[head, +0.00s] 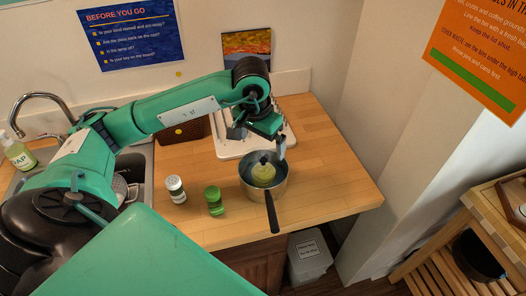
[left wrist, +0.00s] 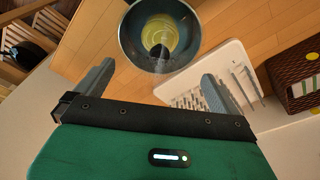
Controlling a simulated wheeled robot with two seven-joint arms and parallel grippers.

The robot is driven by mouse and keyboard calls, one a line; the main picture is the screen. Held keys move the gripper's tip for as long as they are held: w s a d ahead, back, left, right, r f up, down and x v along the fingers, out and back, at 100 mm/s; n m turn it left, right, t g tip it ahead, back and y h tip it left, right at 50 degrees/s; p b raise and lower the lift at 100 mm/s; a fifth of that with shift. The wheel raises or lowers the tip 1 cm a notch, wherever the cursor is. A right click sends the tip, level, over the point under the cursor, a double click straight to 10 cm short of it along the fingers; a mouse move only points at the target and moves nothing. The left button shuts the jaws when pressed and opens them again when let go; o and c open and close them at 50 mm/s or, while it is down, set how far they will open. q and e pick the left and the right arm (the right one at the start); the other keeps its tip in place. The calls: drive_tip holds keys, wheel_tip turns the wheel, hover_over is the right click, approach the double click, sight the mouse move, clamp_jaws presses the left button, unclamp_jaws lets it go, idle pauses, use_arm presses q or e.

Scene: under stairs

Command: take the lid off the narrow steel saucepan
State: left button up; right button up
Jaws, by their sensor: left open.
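The steel saucepan (head: 248,190) stands on the wooden counter near its front edge, its black handle pointing to the front. Inside its rim is a yellow-green round surface with a dark knob, which looks like the lid (head: 263,175); I cannot tell whether it is see-through. In the left wrist view the pan (left wrist: 126,45) is at the top, with the yellow-green disc and dark knob (left wrist: 158,52) in it. My left gripper (head: 260,139) is open and empty, above and just behind the pan, apart from the knob. Its fingers (left wrist: 158,84) are spread wide in the wrist view. My right gripper is not in view.
A white rack (head: 227,148) stands behind the pan, with a brown basket (head: 186,130) beside it. The sink is further left. Counter to the pan's right is clear.

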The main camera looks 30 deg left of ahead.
sight(263, 157)
use_arm(q)
drive_tip(key=f, duration=0.2)
drive_tip(key=f+p, duration=0.1)
drive_tip(key=f, duration=0.1)
drive_tip(key=w+f, duration=0.1)
drive_tip(key=f, duration=0.2)
drive_tip(key=shift+p, duration=0.4)
drive_tip(key=shift+s+d, duration=0.1)
drive_tip(key=shift+s, duration=0.05)
clamp_jaws()
